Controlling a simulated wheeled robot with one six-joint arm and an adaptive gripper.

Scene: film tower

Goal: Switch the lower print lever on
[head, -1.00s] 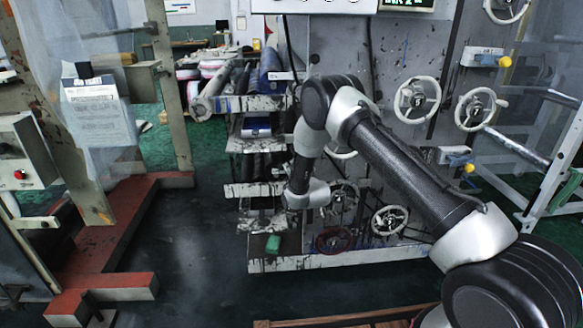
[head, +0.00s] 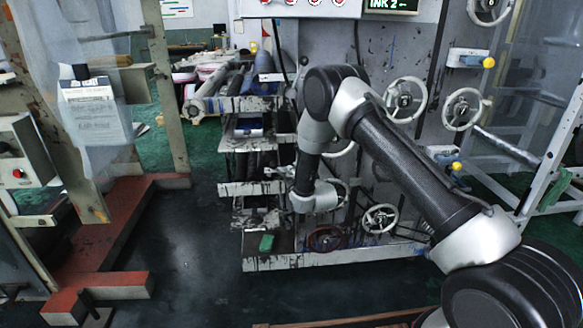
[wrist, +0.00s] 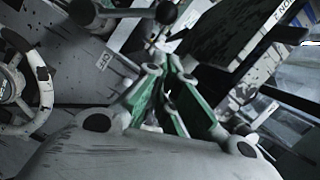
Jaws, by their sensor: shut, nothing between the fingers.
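Two short levers with yellow knobs stick out of the grey machine panel on the right in the head view. The upper knob (head: 488,62) sits on a white plate, and the lower knob (head: 457,166) has a blue part beside it.
Handwheels (head: 405,100) line the panel; one (wrist: 25,85) is close at left in the wrist view. A lettered plate (wrist: 88,62) lies near it. A rack with shelves (head: 250,145) stands left of my arm. Dark floor (head: 190,250) is open at left.

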